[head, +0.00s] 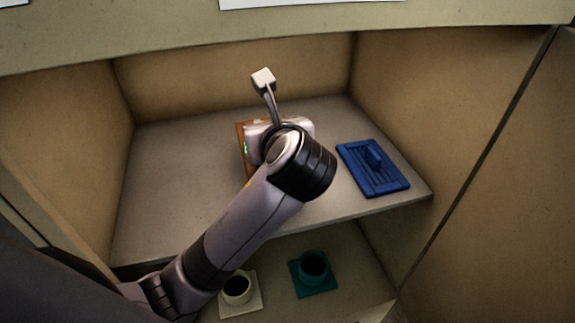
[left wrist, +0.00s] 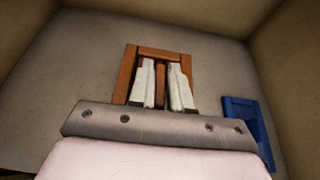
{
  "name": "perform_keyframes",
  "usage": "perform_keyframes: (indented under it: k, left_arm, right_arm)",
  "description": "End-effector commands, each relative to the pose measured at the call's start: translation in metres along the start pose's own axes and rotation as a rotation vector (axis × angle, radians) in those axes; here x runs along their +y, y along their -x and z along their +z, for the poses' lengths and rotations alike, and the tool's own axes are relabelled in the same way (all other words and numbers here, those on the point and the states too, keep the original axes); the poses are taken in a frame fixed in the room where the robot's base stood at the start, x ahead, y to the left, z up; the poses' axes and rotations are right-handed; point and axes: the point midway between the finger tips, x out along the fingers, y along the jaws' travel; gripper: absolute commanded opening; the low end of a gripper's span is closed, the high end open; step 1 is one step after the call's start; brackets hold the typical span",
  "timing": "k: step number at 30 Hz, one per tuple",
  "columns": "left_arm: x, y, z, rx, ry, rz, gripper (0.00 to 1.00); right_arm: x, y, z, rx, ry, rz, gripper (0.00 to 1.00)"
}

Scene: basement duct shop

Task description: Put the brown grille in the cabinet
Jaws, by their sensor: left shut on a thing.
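The brown grille (head: 241,134) lies on the upper shelf (head: 175,175) inside the open cabinet (head: 75,125), mostly hidden behind my left gripper in the head view. In the left wrist view the brown grille (left wrist: 126,75) shows its frame, with a raised brown grip between my fingers. My left gripper (left wrist: 164,85) is shut on that grip. The grille looks flat on or very close to the shelf; I cannot tell whether it touches. My right gripper is not in view.
A blue grille (head: 362,178) with a raised grip lies to the right on the same shelf. On the lower level stand a white duct piece (head: 249,304) and a teal one (head: 328,283). The shelf's left side is clear. Cabinet walls close both sides.

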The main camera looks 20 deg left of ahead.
Motion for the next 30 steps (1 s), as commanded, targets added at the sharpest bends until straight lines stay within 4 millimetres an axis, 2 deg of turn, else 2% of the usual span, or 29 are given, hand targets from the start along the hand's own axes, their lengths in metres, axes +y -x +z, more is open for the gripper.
perform_keyframes:
  k: [6,14,20,30]
  left_arm:
    - [0.001,-0.017,-0.041,0.003,-0.006,0.003,0.0]
    - [0.001,-0.025,-0.061,0.0,-0.003,0.002,0.0]
    - [0.001,-0.036,-0.087,0.001,-0.005,0.002,0.0]
    - [0.001,-0.037,-0.089,0.0,-0.003,0.001,0.0]
  right_arm:
    - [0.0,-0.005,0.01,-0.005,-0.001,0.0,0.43]
    - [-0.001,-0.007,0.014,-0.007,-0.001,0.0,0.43]
    - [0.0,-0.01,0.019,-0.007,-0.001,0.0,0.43]
    - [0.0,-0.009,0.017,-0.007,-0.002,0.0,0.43]
